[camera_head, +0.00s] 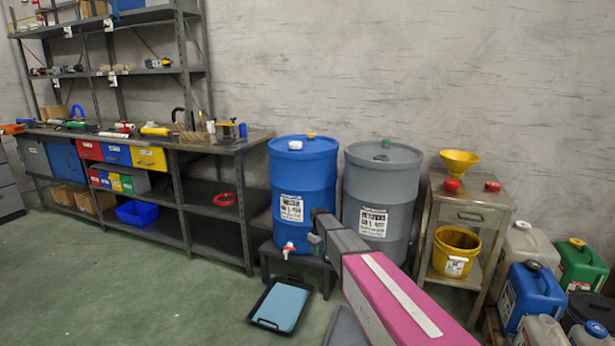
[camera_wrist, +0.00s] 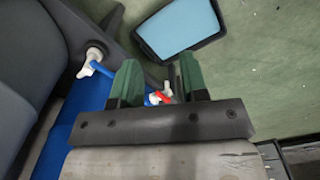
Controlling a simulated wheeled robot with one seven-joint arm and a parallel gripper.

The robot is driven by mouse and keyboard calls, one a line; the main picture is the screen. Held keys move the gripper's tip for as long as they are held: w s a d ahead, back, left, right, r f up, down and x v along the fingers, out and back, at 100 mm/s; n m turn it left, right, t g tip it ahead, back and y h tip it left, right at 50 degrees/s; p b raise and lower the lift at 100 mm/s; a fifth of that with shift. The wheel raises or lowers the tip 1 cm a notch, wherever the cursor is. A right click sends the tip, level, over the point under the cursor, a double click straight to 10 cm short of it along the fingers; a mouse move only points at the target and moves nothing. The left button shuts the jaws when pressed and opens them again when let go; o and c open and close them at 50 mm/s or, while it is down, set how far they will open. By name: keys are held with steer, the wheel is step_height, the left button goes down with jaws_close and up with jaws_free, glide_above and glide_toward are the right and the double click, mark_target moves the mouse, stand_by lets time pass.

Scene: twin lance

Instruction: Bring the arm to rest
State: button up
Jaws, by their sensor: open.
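My arm, with a pink link, reaches forward from the lower right in the head view. My gripper (camera_head: 316,240) is at its far end, in front of the two drums and just right of the blue drum's tap (camera_head: 288,249). In the wrist view my gripper (camera_wrist: 159,65) is open, its two green fingers apart. The tap's red handle (camera_wrist: 158,98) and white spout show between the fingers; I cannot tell whether they touch. The gripper holds nothing that I can see.
The blue drum (camera_head: 303,178) and grey drum (camera_head: 380,184) stand on a low stand. A tray (camera_head: 260,319) with a light blue mat lies on the floor. A metal cart (camera_head: 470,213) and several canisters are at right. The green floor at left is clear.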

steer(key=s+d+r+m, duration=0.2)
steer(key=s+d+m, duration=0.1)
steer(key=s, duration=0.9)
steer(key=s+d+r+m, duration=0.2)
steer(key=s+d, duration=0.4)
steer(key=s, duration=0.6)
steer(key=s+d+r+m, duration=0.2)
steer(key=s+d+m, duration=0.2)
steer(key=s, duration=0.8)
steer(key=shift+d, duration=0.75)
